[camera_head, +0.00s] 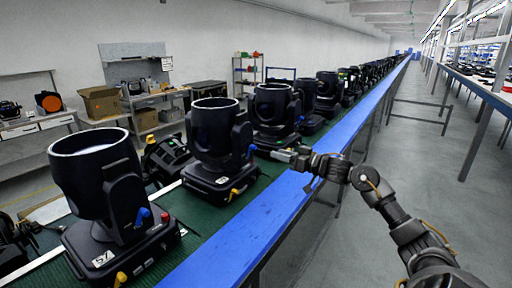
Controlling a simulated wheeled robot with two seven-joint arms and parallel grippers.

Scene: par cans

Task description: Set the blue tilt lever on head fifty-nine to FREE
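A row of black moving heads stands on the green bench top. The nearest head (92,165) carries a label reading 57 and has a blue lever (142,215) low on its yoke. The second head (212,125) has a blue lever (251,150) on its right side; its label is too small to read surely. The third head (272,105) is probably head fifty-nine by its place in the row; its label is not readable and its lever is not clear. My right gripper (282,154) is in front of the third head's base, apparently apart from it. Its finger opening is too small to judge. My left gripper is not seen.
A blue rail (240,230) runs along the bench's front edge, under my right gripper. Yellow knobs stick out from the heads' bases. Cardboard boxes (102,102) and shelves stand behind. The aisle floor (400,165) on the right is clear.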

